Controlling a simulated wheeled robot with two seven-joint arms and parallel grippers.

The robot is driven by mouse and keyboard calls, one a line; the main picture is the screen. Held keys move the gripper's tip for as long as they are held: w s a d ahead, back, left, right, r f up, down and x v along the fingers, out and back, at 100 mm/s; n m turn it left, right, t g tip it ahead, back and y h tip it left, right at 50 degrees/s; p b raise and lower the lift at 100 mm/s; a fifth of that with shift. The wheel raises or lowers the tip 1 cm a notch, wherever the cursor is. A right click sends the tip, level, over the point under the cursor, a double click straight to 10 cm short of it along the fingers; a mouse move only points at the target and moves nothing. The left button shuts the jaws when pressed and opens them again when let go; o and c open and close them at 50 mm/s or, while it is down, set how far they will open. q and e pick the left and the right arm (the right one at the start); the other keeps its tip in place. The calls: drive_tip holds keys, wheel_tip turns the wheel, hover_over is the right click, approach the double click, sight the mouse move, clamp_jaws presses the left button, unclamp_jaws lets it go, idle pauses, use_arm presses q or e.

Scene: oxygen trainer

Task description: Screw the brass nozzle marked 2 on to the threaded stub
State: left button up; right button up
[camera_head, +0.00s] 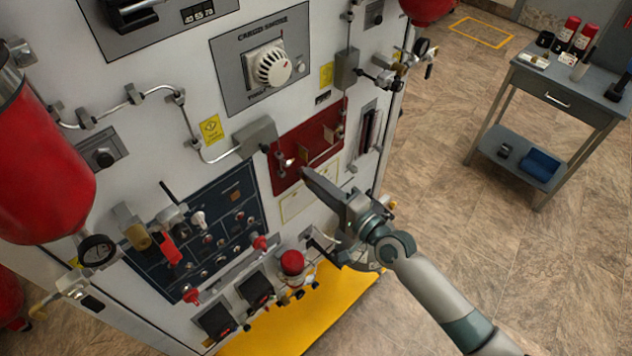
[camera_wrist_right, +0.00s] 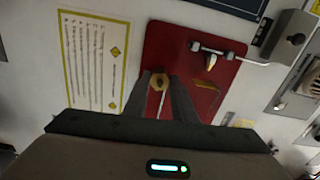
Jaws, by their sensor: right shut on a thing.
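My right gripper (camera_head: 304,172) reaches in from the lower right to the dark red panel (camera_head: 282,183) on the white cabinet. In the right wrist view, my right gripper (camera_wrist_right: 163,82) is shut on a small brass piece (camera_wrist_right: 160,81), seemingly the nozzle, in front of the red panel (camera_wrist_right: 165,40). Its number cannot be read. A small metal fitting (camera_wrist_right: 211,61) sticks out of the panel beside the fingers, apart from them; it also shows in the head view (camera_head: 287,162). Whether the held piece touches a threaded stub is hidden. My left gripper is not in view.
A pipe and grey box (camera_head: 256,137) stand close to the red panel. A yellow-framed label (camera_wrist_right: 92,60) lies beside it. The blue switch panel (camera_head: 215,205), red bottle (camera_head: 45,165) and knob (camera_head: 272,66) protrude nearby. A grey table (camera_head: 565,105) stands right, with clear floor between.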

drive_tip(key=shift+m, duration=1.7)
drive_tip(key=shift+m, duration=0.6)
drive_tip(key=o, duration=1.1)
drive_tip(key=v, duration=0.3)
drive_tip(key=shift+s+d, duration=0.25)
